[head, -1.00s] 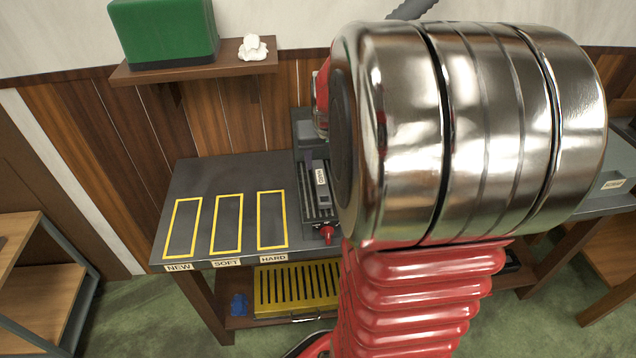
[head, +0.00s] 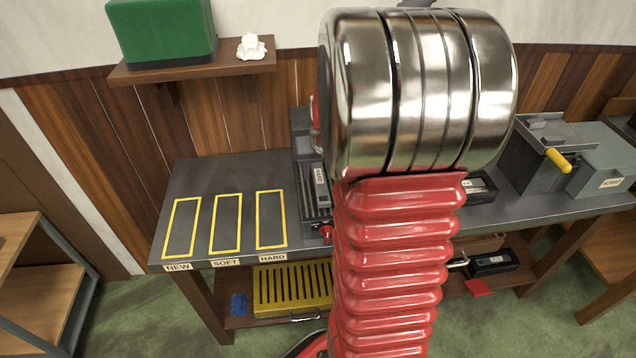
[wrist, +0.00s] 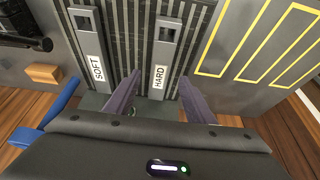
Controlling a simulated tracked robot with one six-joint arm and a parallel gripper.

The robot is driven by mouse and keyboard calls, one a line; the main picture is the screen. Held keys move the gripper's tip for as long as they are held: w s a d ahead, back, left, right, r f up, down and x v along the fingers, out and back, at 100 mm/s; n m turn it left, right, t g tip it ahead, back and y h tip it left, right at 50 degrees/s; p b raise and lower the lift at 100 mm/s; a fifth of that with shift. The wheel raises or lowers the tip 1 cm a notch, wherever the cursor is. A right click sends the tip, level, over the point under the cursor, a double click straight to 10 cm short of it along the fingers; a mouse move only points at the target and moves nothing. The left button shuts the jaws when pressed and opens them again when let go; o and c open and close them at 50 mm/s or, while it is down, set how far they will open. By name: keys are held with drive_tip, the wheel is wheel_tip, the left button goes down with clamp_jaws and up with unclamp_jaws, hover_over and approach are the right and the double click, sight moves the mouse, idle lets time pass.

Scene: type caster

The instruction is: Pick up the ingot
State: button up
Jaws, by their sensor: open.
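Two grey bars, which look like ingots, lie on a ribbed dark bed (wrist: 128,28) in the wrist view. The one labelled HARD (wrist: 165,48) is in the middle, and the one labelled SOFT (wrist: 90,45) is to its left. My gripper (wrist: 160,77) is open and empty, its two fingers on either side of the HARD bar's near end in the picture. I cannot tell its height above the bar. In the head view a labelled grey bar (head: 320,185) shows on the bench, and my arm hides the gripper and the other bar.
The dark bench (head: 230,173) has yellow-outlined slots marked NEW, SOFT and HARD, all empty. A machine with a yellow handle (head: 558,160) stands at the right. A yellow slotted tray (head: 290,287) sits on the lower shelf. A blue lever (wrist: 48,115) is left of my gripper.

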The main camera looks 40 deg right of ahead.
sight(319, 179)
drive_tip(key=shift+x, duration=2.45)
drive_tip(key=shift+c, duration=0.2)
clamp_jaws()
drive_tip(key=shift+w+r, duration=0.1)
drive_tip(key=shift+r, duration=0.05)
